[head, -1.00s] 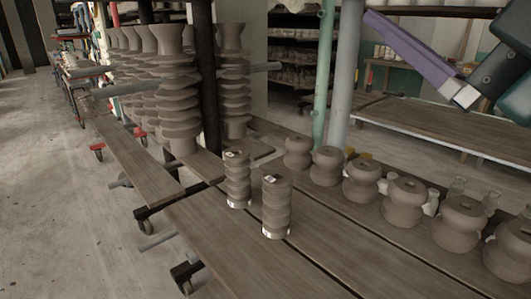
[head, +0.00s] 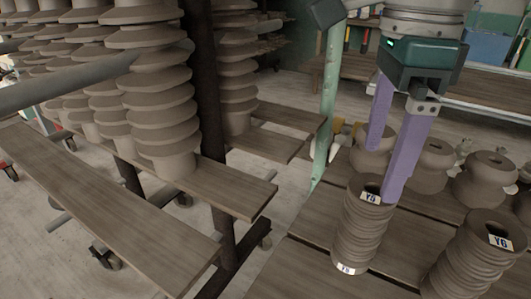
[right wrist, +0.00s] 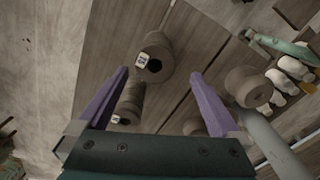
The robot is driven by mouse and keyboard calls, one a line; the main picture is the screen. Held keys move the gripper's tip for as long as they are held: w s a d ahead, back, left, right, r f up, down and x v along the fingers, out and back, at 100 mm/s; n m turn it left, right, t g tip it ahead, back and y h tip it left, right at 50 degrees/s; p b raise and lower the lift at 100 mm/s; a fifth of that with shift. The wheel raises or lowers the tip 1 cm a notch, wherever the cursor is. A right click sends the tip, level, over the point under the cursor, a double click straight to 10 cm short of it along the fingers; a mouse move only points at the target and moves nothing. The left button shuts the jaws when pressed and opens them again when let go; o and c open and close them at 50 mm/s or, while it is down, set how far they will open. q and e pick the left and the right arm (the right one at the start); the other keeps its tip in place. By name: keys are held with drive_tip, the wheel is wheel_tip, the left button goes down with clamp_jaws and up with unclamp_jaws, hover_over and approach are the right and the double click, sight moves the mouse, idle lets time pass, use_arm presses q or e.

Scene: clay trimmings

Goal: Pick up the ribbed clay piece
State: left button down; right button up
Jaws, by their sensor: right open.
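Two ribbed clay pieces stand upright on the boards. One ribbed clay piece (head: 361,232), with a white label on its top and one at its foot, stands just below my right gripper (head: 383,174). The other ribbed piece (head: 470,262), also labelled, stands to the right. My right gripper is open and empty, its purple fingers pointing down with the tips close to the top of the first piece; contact cannot be told. In the right wrist view a labelled ribbed piece (right wrist: 160,50) shows between and beyond the fingertips, and another (right wrist: 128,104) is partly behind the left finger. My left gripper is out of view.
Several smooth rounded clay pieces (head: 433,166) stand in a row behind the ribbed ones. A green post (head: 329,100) rises close by. Tall stacked-disc clay pieces (head: 163,110) stand on boards at left, beside a dark post (head: 205,90).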

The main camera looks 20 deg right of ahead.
sight(368, 207)
drive_tip(key=f, duration=0.2)
drive_tip(key=shift+s+d+f, duration=0.1)
drive_tip(key=shift+s+f, duration=0.2)
drive_tip(key=f, duration=0.5)
drive_tip(key=shift+a+f, duration=0.3)
drive_tip(key=shift+f, duration=0.05)
drive_tip(key=shift+c, duration=0.4)
clamp_jaws()
drive_tip(key=shift+r, duration=0.1)
